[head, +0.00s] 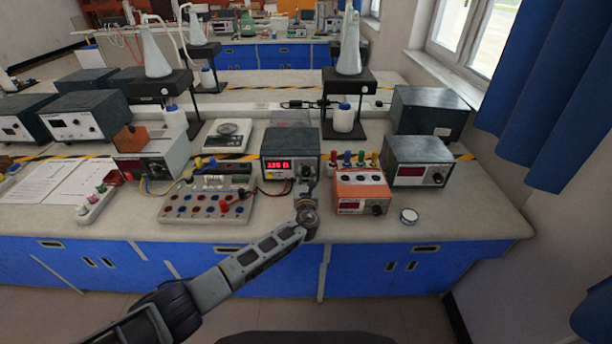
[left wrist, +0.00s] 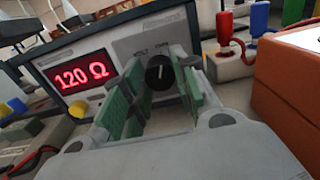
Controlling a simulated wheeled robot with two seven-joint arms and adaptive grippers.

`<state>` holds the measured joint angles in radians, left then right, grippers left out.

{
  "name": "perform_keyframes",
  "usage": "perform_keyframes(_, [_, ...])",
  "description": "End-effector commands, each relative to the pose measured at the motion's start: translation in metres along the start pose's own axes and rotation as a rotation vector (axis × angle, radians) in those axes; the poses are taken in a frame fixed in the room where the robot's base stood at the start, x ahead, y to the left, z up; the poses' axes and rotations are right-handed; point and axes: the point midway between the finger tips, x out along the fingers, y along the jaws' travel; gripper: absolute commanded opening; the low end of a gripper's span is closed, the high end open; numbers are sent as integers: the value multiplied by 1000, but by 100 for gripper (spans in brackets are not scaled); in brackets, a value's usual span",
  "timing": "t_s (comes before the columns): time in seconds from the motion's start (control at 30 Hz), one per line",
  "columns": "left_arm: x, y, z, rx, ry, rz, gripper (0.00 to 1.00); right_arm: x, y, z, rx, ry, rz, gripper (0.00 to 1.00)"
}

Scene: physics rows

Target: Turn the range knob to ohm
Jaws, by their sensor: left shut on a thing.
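The meter (head: 276,142) is a dark box on the bench. Its red display reads 120 Ω in the left wrist view (left wrist: 80,75). The range knob (left wrist: 159,73) is round and black on the light front panel, below the words VOLT and OHM. Its white pointer line stands nearly upright, leaning slightly right. My left gripper (head: 306,182) reaches the meter's right front. In the left wrist view its green finger pads (left wrist: 160,92) stand either side of the knob, shut on it. My right gripper is not in view.
An orange box (head: 361,193) with coloured terminals stands close to the right of my left gripper. A grey board with sockets (head: 205,207) lies to the left, with leads near the meter. A small round dish (head: 408,216) lies at the right front.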

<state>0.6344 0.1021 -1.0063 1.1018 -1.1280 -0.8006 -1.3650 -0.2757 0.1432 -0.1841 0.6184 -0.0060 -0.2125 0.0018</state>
Motion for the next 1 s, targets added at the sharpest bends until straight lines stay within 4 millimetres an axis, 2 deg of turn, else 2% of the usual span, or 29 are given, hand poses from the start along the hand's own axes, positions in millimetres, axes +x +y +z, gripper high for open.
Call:
perform_keyframes(0.03, [-2, 0, -5, 4, 7, -1, 5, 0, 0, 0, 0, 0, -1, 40])
perform_keyframes(0.3, [-2, 0, -5, 4, 7, -1, 5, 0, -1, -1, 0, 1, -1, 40])
perform_keyframes(0.33, [-2, 0, -5, 4, 7, -1, 30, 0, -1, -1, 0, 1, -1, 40])
perform_keyframes(0.5, [-1, 0, -4, 3, 5, -1, 51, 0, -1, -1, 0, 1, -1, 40])
perform_keyframes(1.0, [-3, 0, -2, 1, 2, 0, 51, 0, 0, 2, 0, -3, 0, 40])
